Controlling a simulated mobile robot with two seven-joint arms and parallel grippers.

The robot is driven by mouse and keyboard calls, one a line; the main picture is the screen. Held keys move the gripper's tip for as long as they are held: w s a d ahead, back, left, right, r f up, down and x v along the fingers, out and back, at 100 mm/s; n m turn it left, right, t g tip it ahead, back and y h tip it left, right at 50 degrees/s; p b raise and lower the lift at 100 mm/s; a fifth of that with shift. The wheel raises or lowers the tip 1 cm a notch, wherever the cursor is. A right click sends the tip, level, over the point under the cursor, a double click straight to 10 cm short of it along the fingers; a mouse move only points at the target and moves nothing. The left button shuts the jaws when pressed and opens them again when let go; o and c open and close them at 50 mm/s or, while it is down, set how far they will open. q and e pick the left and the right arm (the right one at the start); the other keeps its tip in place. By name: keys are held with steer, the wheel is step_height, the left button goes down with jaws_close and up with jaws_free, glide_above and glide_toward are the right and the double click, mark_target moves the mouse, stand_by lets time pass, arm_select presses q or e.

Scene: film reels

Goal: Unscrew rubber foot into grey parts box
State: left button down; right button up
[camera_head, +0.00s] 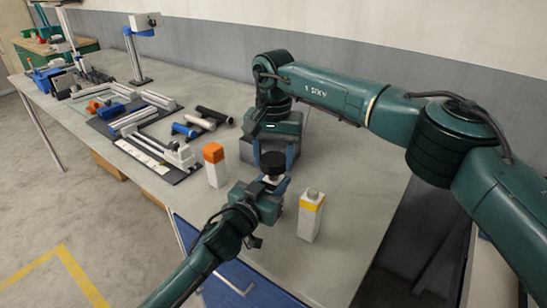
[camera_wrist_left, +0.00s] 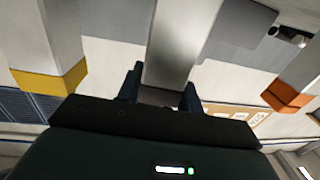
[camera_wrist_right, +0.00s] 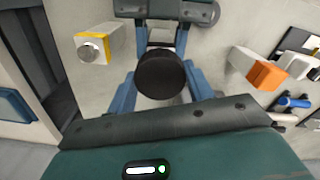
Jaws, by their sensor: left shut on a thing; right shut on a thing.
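A black round rubber foot (camera_head: 274,163) sits between the blue fingers of my right gripper (camera_head: 275,155), which is shut on it from above. It also shows in the right wrist view (camera_wrist_right: 161,74). Directly below, my left gripper (camera_head: 273,192) is shut on a pale upright post (camera_wrist_left: 180,45), which shows between its fingers in the left wrist view. The foot is at the post's top; whether they are still joined cannot be told. A grey box (camera_head: 247,152) stands behind, partly hidden by my right gripper; its inside is not visible.
A white post with an orange top (camera_head: 214,165) stands left of the grippers. A white post with a yellow band and grey knob (camera_head: 312,215) stands at the right. Farther left are black and blue cylinders (camera_head: 205,118) and a tray of rails (camera_head: 150,130).

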mark_target(274, 158)
steer(key=shift+r, duration=1.85)
arm_select(q)
steer(key=c, duration=0.9)
jaws_free()
steer(key=shift+o, duration=0.2)
